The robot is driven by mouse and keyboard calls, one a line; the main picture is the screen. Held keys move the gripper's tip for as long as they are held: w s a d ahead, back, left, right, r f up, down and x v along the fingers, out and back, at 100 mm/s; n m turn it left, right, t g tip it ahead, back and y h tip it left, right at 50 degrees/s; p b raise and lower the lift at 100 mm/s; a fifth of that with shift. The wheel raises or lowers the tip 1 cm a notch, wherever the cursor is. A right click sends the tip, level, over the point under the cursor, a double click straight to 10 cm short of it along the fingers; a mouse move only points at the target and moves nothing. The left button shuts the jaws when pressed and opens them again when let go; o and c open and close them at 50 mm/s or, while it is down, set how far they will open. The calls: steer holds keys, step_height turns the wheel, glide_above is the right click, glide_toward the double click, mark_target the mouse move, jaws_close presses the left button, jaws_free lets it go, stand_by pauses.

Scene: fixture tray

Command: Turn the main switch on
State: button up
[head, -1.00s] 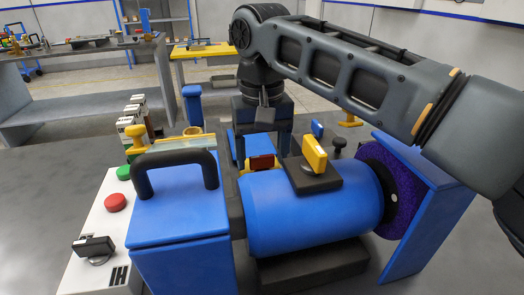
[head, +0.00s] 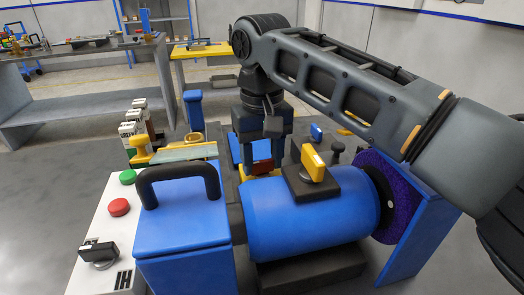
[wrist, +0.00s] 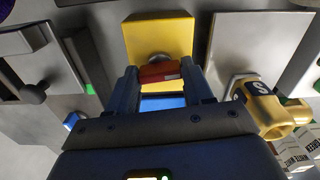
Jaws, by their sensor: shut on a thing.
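A red switch handle (head: 262,167) stands on a yellow base (head: 262,178) behind the blue motor body; I take it for the main switch. In the wrist view the red handle (wrist: 160,73) lies crosswise between my fingertips, in front of the yellow plate (wrist: 160,35). My gripper (head: 262,150) points down onto the handle and is shut on it. The fingers and wrist hide part of the handle in the head view. Any on or off mark cannot be read.
A yellow knob (head: 314,166) on a black plate tops the blue motor (head: 310,215) close in front. A blue box with a black handle (head: 180,185) stands left. A white panel has green and red (head: 119,207) buttons and a black rotary switch (head: 98,253).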

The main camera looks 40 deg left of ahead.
mark_target(262, 161)
steer(key=n+p, duration=0.3)
steer(key=shift+r, duration=0.2)
steer(key=n+p, duration=0.3)
steer(key=n, duration=0.2)
steer(key=shift+f, duration=0.1)
steer(key=n+p, duration=0.1)
steer(key=n, duration=0.3)
steer(key=shift+p, duration=0.3)
steer(key=shift+n+p, duration=0.35)
steer(key=shift+n, duration=1.95)
steer(key=o, duration=1)
steer(key=shift+f, duration=0.1)
steer(key=shift+o, duration=0.2)
steer(key=shift+r+b, duration=0.5)
steer(key=shift+r, duration=3.4)
